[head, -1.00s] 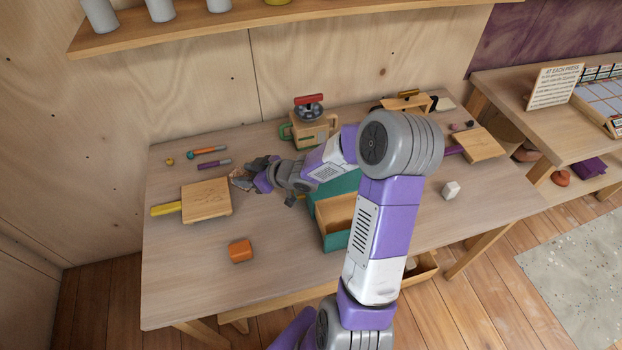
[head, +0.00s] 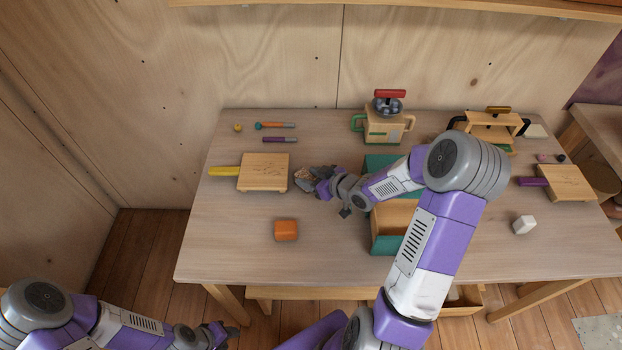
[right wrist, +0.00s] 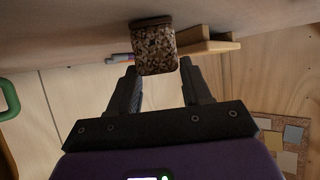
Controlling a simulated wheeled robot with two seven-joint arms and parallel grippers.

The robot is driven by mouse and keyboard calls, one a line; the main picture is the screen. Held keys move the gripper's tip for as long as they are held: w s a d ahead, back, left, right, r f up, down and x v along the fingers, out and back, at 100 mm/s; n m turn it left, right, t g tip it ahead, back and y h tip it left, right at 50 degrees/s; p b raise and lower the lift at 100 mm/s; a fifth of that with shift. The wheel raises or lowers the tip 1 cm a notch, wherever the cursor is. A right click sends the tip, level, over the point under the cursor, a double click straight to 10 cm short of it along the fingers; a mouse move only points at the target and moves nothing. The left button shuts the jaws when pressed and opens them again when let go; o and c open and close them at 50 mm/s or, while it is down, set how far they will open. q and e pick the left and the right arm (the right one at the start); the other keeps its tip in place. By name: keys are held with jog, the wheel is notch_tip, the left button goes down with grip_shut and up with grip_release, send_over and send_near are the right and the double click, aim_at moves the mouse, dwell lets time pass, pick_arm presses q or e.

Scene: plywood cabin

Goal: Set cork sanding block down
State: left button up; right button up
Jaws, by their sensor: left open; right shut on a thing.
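The cork sanding block (right wrist: 155,52), speckled brown with a darker face, sits between the fingers of my right gripper (right wrist: 158,78) in the right wrist view. In the head view my right gripper (head: 306,177) is shut on it, low over the table (head: 340,250), just right of the left wooden board. The fingers mostly hide the block there. It is at or very near the tabletop; I cannot tell whether it touches. My left gripper (head: 226,335) is open and empty, off the table's front edge at the lower left.
A wooden board with a yellow handle (head: 263,172) lies left of my right gripper. An orange block (head: 286,230) lies in front. A green-sided box (head: 388,243) stands to the right, under my right arm.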

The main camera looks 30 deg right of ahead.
jog(key=shift+r, duration=0.1)
jog(key=o, duration=1.1)
jog(key=shift+f, duration=0.2)
jog(key=shift+c, duration=0.2)
jog(key=shift+r, duration=0.25)
jog(key=p+v, duration=0.2)
jog(key=v, duration=0.4)
jog(key=shift+s+r+p, duration=0.15)
jog(key=shift+s+p, duration=0.1)
jog(key=shift+p, duration=0.15)
jog(key=shift+s+d+r, duration=0.15)
jog(key=shift+s, duration=0.3)
